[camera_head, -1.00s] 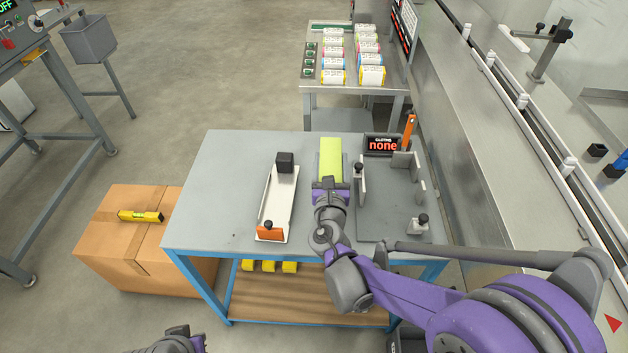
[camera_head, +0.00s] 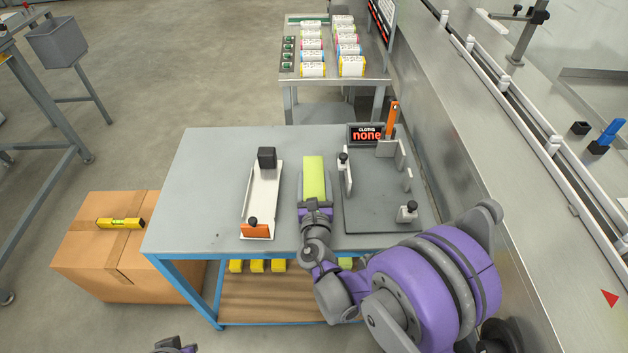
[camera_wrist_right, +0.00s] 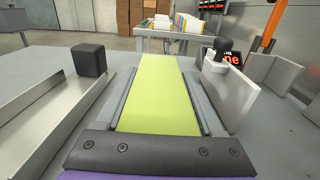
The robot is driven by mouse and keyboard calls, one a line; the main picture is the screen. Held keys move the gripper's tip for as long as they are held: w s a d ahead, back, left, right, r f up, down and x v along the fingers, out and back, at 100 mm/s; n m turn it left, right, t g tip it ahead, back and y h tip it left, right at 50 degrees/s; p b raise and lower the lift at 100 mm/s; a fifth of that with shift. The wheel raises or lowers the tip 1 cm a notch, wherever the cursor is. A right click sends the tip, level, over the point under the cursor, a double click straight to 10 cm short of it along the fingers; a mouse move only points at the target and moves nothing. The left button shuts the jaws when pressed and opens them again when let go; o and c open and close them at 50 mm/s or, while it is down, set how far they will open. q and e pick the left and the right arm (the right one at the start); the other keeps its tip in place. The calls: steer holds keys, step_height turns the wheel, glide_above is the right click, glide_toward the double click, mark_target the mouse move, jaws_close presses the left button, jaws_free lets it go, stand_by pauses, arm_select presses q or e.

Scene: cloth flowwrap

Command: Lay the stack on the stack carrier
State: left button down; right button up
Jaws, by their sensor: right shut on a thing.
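The stack is a flat lime-green block of cloths (camera_head: 314,176); it also fills the middle of the right wrist view (camera_wrist_right: 160,95). My right gripper (camera_head: 315,200) is shut on its near end, with the fingers along its two long sides. The stack points away from me over the table, between the carrier and the grey fixture; its height above the table is hard to tell. The stack carrier (camera_head: 263,190) is a white tray to the left, with a black block at its far end and an orange piece at its near end. It looks empty. My left gripper (camera_head: 175,346) shows only partly at the bottom edge.
The grey fixture plate (camera_head: 385,205) with upright walls and black knobs stands right of the stack. A display (camera_head: 367,134) reading "none" is behind it. The table's left part (camera_head: 200,180) is clear. A cardboard box (camera_head: 105,240) stands on the floor at left.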

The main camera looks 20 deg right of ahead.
steer(key=shift+f, duration=0.2)
steer(key=o, duration=1.3)
steer(key=shift+o, duration=0.2)
steer(key=shift+r, duration=0.1)
